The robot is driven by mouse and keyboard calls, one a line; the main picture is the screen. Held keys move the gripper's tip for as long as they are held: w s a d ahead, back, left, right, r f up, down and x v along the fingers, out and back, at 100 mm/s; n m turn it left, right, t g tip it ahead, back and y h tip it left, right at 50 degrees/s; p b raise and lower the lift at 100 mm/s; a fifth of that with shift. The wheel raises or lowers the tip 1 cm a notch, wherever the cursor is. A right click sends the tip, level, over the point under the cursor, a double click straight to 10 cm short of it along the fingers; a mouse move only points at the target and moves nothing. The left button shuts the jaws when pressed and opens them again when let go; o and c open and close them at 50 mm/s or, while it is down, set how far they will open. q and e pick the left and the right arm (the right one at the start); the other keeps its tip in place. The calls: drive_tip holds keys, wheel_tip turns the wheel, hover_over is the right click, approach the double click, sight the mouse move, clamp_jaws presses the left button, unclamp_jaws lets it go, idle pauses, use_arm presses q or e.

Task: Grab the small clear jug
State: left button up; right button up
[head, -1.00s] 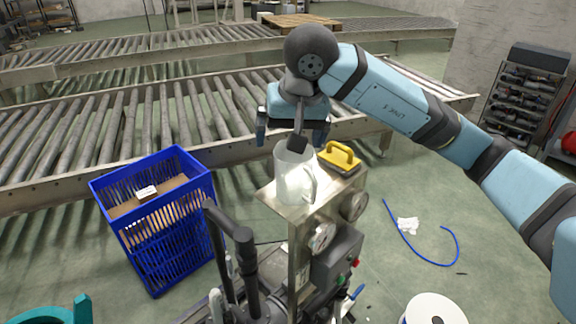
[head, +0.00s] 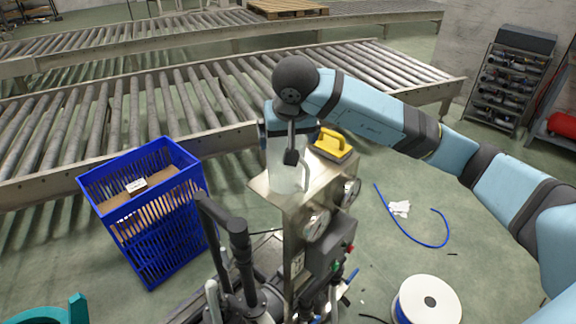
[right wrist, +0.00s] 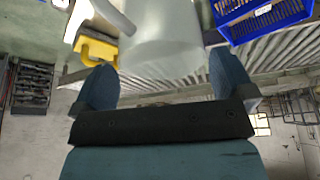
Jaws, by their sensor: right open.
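The small clear jug (head: 284,176) stands upright on the metal top of a machine in the head view, its handle on the right side. It also shows large in the right wrist view (right wrist: 160,45), in front of the open fingers and roughly between them. My right gripper (head: 288,142) is at the upper part of the jug, partly hiding it. In the right wrist view the right gripper (right wrist: 165,85) has its two blue fingers wide apart, one on each side of the jug. Whether a finger touches the jug cannot be told. My left gripper is not in view.
A blue crate (head: 150,215) stands on the floor to the left. A roller conveyor (head: 130,130) runs behind. A white spool (head: 428,300) is at the lower right.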

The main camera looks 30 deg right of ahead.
sight(287, 144)
drive_tip(key=x, duration=0.3)
drive_tip(key=c, duration=0.9)
drive_tip(key=shift+o, duration=0.2)
